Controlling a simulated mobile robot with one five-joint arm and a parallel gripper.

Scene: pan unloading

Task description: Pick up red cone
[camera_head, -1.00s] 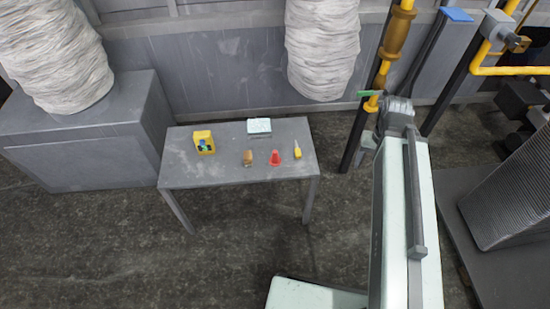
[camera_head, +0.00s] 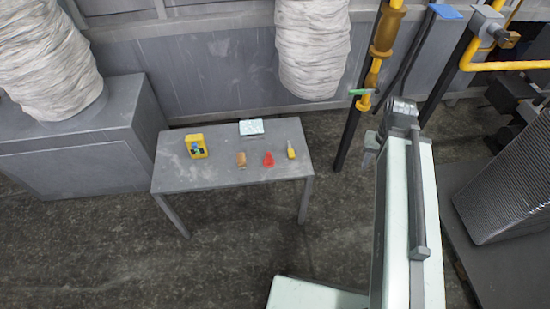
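The red cone (camera_head: 268,160) is small and stands near the front edge of the grey table (camera_head: 210,178). It sits between a brown-orange item (camera_head: 241,159) on its left and a yellow item with a pale tip (camera_head: 290,151) on its right. My arm rises at the right of the view, apart from the table. The end of my arm, with my gripper (camera_head: 368,158), is to the right of the table and well away from the cone. The gripper is small and partly hidden by my arm, so its fingers are not clear.
A yellow box (camera_head: 196,146) and a pale flat box (camera_head: 251,128) stand further back on the table. A grey cabinet (camera_head: 70,160) is at the left. Pipes (camera_head: 362,105) rise behind my arm. The floor (camera_head: 110,250) in front of the table is open.

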